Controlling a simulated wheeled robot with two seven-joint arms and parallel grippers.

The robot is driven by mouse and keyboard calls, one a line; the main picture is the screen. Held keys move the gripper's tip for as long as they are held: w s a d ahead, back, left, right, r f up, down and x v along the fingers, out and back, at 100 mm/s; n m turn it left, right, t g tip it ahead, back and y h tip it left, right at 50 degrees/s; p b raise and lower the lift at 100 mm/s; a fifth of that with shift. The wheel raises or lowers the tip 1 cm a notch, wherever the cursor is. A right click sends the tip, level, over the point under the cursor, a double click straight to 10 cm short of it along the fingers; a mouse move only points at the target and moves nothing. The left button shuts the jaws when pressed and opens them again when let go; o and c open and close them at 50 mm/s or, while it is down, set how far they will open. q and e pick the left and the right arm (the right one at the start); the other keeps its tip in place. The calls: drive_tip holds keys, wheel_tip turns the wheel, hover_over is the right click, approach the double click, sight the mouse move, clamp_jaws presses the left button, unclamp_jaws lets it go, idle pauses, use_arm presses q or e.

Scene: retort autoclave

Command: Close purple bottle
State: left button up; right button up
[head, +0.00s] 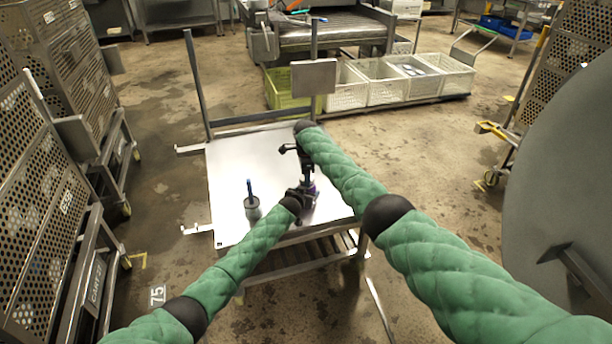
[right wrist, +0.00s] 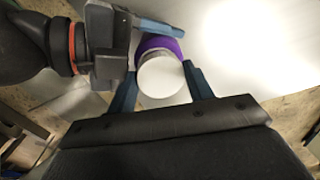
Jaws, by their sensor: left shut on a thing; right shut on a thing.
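The purple bottle (head: 312,187) stands on the steel table, mostly hidden by my grippers in the head view. In the right wrist view its purple body (right wrist: 160,45) shows behind a round white cap (right wrist: 161,78). My right gripper (head: 307,178) is above the bottle, pointing down. Its blue fingers (right wrist: 161,89) are shut on the white cap from both sides. My left gripper (head: 304,193) is low at the bottle's side, shut on its body; one blue finger shows along the purple in the right wrist view. Whether the cap is seated on the bottle is hidden.
A small grey cup with a blue stick (head: 252,207) stands on the steel table (head: 228,165), left of the bottle. The left part of the table top is otherwise clear. Perforated carts (head: 60,200) stand at the left, and white crates (head: 380,85) lie beyond the table.

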use_arm(q)
drive_tip(key=shift+w+r, duration=0.15)
drive_tip(key=shift+r, duration=0.15)
use_arm(e)
drive_tip(key=shift+s+d+f, duration=0.1)
drive_tip(key=shift+s+f, duration=0.2)
drive_tip(key=shift+f, duration=0.35)
drive_tip(key=shift+r, duration=0.1)
use_arm(q)
drive_tip(key=shift+w, duration=0.1)
use_arm(e)
drive_tip(key=shift+s+r+t, duration=0.15)
drive_tip(key=shift+r+t, duration=0.15)
drive_tip(key=shift+t, duration=0.4)
